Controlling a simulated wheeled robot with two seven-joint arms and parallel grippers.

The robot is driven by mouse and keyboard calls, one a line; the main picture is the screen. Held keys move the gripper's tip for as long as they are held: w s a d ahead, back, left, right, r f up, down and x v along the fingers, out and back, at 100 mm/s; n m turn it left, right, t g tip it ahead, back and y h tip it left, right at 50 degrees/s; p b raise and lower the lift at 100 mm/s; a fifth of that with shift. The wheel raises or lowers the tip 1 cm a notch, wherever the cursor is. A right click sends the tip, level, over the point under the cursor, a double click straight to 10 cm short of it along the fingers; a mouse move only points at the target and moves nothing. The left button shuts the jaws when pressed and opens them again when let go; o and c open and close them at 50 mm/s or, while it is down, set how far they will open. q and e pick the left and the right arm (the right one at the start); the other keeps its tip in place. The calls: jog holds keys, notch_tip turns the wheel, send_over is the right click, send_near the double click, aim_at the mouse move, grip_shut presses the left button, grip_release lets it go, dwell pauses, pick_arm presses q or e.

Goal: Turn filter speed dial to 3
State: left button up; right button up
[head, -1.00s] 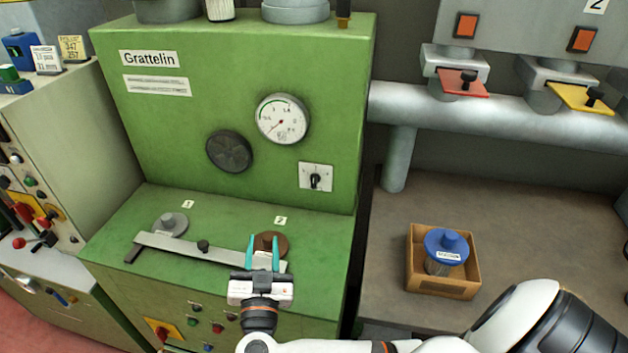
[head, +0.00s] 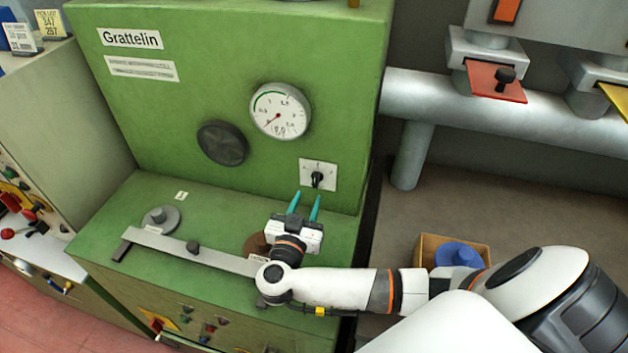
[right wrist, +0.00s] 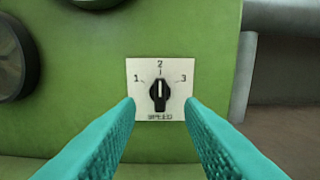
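The filter speed dial (head: 317,180) is a black knob on a white plate on the green machine's upright face. In the right wrist view the dial (right wrist: 159,95) sits on a plate marked 1, 2, 3 and SPEED, and its white pointer line points straight up at 2. My right gripper (head: 304,203) is open and empty, just below and in front of the dial in the head view. In the right wrist view its teal fingers (right wrist: 160,112) flank the plate's lower half, apart from the knob. My left gripper is not in view.
A round gauge (head: 280,110) and a dark round cover (head: 222,143) are left of the dial. A metal bar (head: 170,246) lies over the green ledge under my right arm. A grey pipe (head: 440,100) and a cardboard box (head: 430,246) are to the right.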

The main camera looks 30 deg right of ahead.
aim_at(315, 182)
jog(key=x, duration=0.5)
jog(key=shift+w+d, duration=0.1)
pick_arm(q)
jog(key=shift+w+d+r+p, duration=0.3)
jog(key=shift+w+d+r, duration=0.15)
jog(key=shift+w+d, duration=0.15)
pick_arm(e)
jog(key=shift+w+d, duration=0.45)
jog(key=shift+d, duration=0.1)
jog(key=shift+f, duration=0.1)
jog(key=shift+c, duration=0.2)
